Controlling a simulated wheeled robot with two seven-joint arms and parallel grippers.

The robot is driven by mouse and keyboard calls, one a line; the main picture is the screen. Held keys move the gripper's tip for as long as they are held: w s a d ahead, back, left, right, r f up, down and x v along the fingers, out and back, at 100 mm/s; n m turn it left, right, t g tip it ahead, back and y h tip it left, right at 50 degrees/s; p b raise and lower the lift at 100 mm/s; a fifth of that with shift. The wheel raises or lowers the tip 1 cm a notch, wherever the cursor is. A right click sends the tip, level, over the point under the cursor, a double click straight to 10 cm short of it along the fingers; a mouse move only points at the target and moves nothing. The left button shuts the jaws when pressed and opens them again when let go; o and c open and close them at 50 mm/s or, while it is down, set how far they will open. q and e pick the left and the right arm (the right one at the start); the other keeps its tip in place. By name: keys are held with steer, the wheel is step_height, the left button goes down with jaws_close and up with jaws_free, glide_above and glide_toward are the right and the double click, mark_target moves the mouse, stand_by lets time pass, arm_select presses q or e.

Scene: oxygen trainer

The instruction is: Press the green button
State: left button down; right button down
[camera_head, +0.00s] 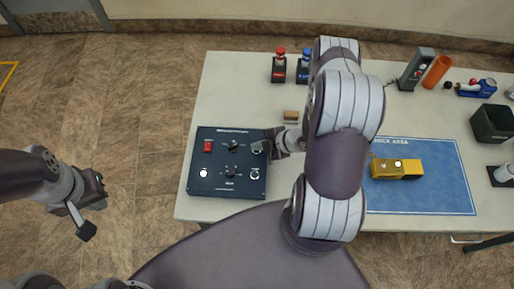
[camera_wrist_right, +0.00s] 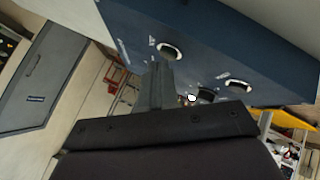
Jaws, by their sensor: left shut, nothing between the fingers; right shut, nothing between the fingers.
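A dark blue control panel (camera_head: 216,187) lies at the left of the table. It carries a red switch (camera_head: 208,146), two black knobs, a white round light (camera_head: 203,172) and silver-rimmed round controls at its right side. I cannot make out a green face on any of them. My right gripper (camera_head: 264,147) is shut, its tip over the panel's upper right edge, partly covering the upper round control. In the right wrist view the shut fingers (camera_wrist_right: 157,85) are in front of the panel (camera_wrist_right: 215,40), near a silver-rimmed control (camera_wrist_right: 170,51); contact is unclear. My left gripper (camera_head: 87,229) is shut, over the floor.
A small tan block (camera_head: 291,116) lies behind the panel. Red-capped (camera_head: 279,66) and blue-capped (camera_head: 303,68) items stand at the back. A yellow box (camera_head: 398,170) sits on a blue mat (camera_head: 430,199). A black bin (camera_head: 492,123) stands at the right. My right arm hides the table's middle.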

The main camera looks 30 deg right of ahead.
steer(key=shift+f, duration=0.15)
steer(key=shift+r+p, duration=0.55)
steer(key=shift+r, duration=0.2)
step_height(320, 180, up, 6)
steer(key=p, duration=0.5)
